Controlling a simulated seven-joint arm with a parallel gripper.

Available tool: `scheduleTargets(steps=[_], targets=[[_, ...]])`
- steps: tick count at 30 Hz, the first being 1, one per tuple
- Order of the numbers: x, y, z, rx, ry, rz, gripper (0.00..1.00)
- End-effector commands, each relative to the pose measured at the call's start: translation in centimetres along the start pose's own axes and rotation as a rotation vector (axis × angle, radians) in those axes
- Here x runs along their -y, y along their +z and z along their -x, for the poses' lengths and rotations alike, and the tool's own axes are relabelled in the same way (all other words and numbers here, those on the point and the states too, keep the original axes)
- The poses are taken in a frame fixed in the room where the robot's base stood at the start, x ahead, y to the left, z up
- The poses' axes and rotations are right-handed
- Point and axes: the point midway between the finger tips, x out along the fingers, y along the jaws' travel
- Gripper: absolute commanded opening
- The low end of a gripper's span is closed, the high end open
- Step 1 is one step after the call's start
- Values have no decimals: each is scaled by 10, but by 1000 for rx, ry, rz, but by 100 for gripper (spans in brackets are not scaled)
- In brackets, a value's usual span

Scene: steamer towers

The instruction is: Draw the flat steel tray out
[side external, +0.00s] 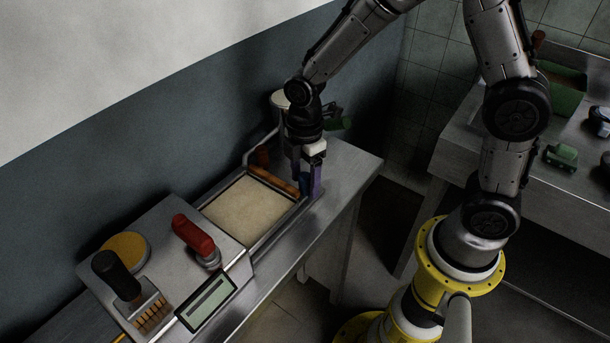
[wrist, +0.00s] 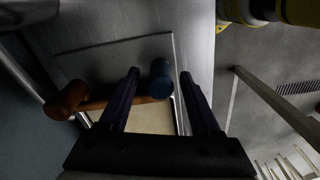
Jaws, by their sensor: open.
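The flat steel tray (side external: 274,232) lies in the bench-top unit and carries a cream-coloured sheet. An orange-brown bar (side external: 273,181) crosses its end nearest my gripper; the wrist view shows a brown knob (wrist: 68,99) at one end and a dark blue knob (wrist: 160,84) at the other. My gripper (side external: 307,188) points down at this end, with its purple fingers open. In the wrist view the fingers (wrist: 160,73) stand either side of the blue knob, with gaps visible. Whether the fingertips reach its depth is unclear. Part of the tray is hidden by the fingers and palm.
The steel housing (side external: 165,225) at the tray's other end carries a red handle (side external: 195,237), a black-handled brush (side external: 117,275), a yellow disc (side external: 125,252) and a display (side external: 207,302). A wall runs behind. Another counter (side external: 470,150) stands right, beyond a floor gap.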

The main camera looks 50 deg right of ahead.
Motion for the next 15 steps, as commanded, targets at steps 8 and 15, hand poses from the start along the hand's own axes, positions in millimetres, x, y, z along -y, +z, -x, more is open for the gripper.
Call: scheduleTargets(steps=[8, 15], targets=[[-1, 0, 25, -2, 4, 0, 65], [-1, -1, 78, -3, 6, 0, 65]])
